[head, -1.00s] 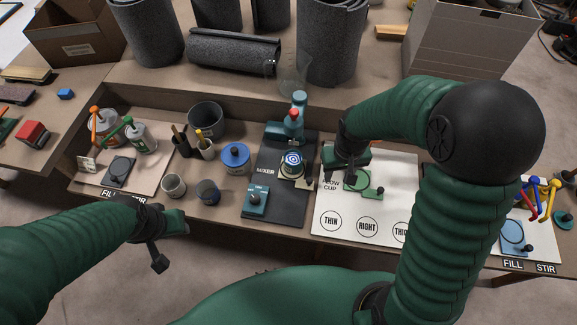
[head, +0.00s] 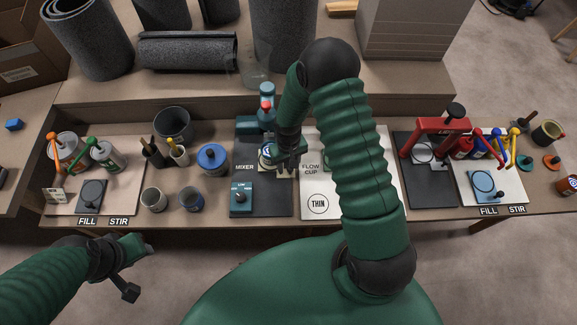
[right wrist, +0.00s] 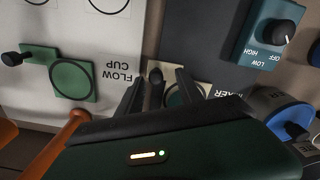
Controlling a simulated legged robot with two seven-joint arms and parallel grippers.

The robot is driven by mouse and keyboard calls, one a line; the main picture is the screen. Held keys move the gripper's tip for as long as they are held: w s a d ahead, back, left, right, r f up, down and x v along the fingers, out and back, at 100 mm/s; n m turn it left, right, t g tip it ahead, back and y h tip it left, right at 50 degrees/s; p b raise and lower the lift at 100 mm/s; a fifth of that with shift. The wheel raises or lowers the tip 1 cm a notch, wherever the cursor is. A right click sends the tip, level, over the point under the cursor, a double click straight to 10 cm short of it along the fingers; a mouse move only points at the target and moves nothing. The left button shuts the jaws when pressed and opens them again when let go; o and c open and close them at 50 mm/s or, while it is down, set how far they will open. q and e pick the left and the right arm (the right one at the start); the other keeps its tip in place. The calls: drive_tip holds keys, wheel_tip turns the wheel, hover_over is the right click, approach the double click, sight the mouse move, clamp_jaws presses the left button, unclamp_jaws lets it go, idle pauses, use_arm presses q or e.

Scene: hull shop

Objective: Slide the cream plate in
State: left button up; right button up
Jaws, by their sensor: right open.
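The cream plate (right wrist: 203,87) lies at the mixer (head: 244,167), at the edge of its dark base beside the white flow cup board (head: 311,190). A dark knob (right wrist: 155,76) stands up at the plate's end. My right gripper (head: 284,163) is low over the plate; in the right wrist view its open fingers (right wrist: 158,90) are on either side of the knob. I cannot tell whether they touch it. The gripper hides much of the plate and mixer cup in the head view. My left gripper (head: 142,245) hangs off the table's front edge, away from the plate.
A teal switch box (head: 241,195) stands on the mixer base's front. A blue-lidded can (head: 212,159) and small cups (head: 154,199) are left of it. The green flow cup plate (right wrist: 73,79) is on the white board. A red press (head: 440,135) stands farther right.

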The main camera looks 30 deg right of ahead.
drive_tip(key=shift+f, duration=0.65)
drive_tip(key=shift+d+f, duration=0.2)
drive_tip(key=shift+d, duration=0.4)
drive_tip(key=shift+c, duration=1.7)
drive_tip(key=shift+a+r, duration=0.1)
drive_tip(key=shift+a, duration=0.3)
clamp_jaws()
drive_tip(key=shift+d, duration=0.15)
